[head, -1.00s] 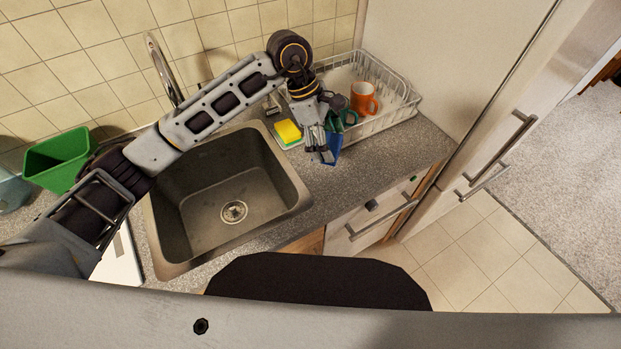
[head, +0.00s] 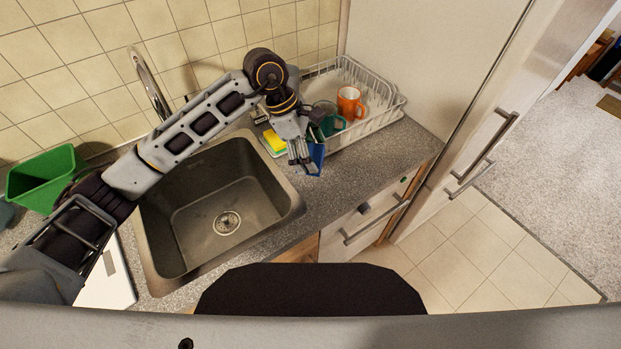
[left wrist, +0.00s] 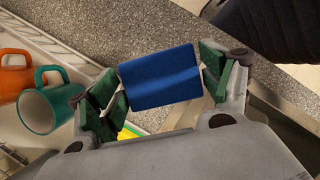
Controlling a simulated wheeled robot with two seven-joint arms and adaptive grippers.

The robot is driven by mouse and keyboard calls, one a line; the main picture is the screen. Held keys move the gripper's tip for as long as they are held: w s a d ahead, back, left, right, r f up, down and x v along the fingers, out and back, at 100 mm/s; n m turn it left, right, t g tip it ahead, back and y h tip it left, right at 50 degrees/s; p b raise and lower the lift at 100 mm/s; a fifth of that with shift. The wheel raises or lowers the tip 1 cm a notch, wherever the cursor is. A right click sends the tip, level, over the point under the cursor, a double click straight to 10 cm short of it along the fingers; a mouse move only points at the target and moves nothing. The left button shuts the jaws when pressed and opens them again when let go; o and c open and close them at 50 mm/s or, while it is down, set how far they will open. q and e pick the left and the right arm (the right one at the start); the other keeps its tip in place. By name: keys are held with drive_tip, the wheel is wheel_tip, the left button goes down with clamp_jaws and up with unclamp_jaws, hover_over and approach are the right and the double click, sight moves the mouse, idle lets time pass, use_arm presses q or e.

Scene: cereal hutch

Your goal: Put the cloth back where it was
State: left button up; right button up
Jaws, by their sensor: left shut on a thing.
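The cloth (head: 315,159) is a small blue piece. It hangs from my left gripper (head: 302,150), over the counter to the right of the sink. In the left wrist view the blue cloth (left wrist: 160,77) is spread between the two green-padded fingers, which are shut on it. I cannot tell how far its lower edge is from the counter. My right gripper is not in view.
A white dish rack (head: 385,118) holds an orange mug (head: 350,104) and a teal mug (head: 334,125) behind the gripper. A yellow sponge (head: 274,141) lies beside it. The sink (head: 215,205) is left, with a faucet (head: 148,85) and green bin (head: 42,178). The counter (head: 385,155) is clear at front right.

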use_arm(q)
wheel_tip(320, 180, down, 5)
drive_tip(key=shift+r+p, duration=0.1)
drive_tip(key=shift+p, duration=0.35)
drive_tip(key=shift+f, duration=0.4)
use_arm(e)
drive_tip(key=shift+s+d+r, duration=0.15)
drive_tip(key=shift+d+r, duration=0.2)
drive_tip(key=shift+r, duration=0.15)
use_arm(q)
drive_tip(key=shift+f, duration=0.1)
wheel_tip(320, 180, down, 2)
drive_tip(key=shift+f, duration=0.1)
drive_tip(key=shift+f+p, duration=0.35)
drive_tip(key=shift+f, duration=0.3)
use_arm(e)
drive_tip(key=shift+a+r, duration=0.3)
use_arm(q)
drive_tip(key=shift+f, duration=0.2)
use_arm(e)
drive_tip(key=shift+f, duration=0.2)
